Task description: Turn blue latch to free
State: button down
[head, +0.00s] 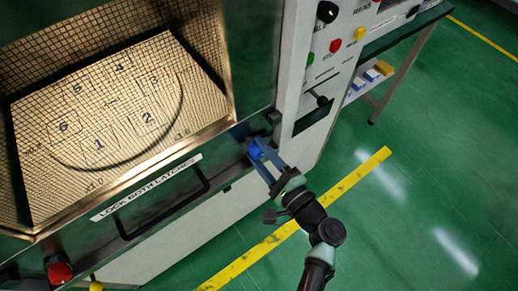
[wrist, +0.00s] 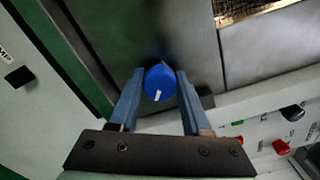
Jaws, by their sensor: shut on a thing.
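The blue latch (head: 256,150) is a round blue knob on the front of the microwave generator, right of the door's lower edge. In the wrist view the latch (wrist: 160,83) shows as a blue disc with a short white mark near its lower middle. My gripper (head: 262,158) reaches it from the lower right in the head view. In the wrist view my gripper (wrist: 159,88) has one blue finger on each side of the knob and is shut on it.
A dark door handle (head: 165,207) and a "LOCK BOTH LATCHES" label (head: 147,187) lie left of the latch. A red knob (head: 60,271) is at lower left. A control panel (head: 332,50) with several buttons stands above right. Green floor is open at right.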

jog(key=shift+d+m+p, duration=0.3)
jog(key=shift+m, duration=0.4)
jog(key=shift+f+m+p, duration=0.15)
jog(key=shift+m+p, duration=0.35)
jog(key=shift+m, duration=0.8)
dwell(1.1)
jog(key=shift+c, duration=1.8)
grip_release()
jog(key=shift+a, duration=0.1)
jog(key=v, duration=1.3)
jog(key=shift+b, duration=0.45)
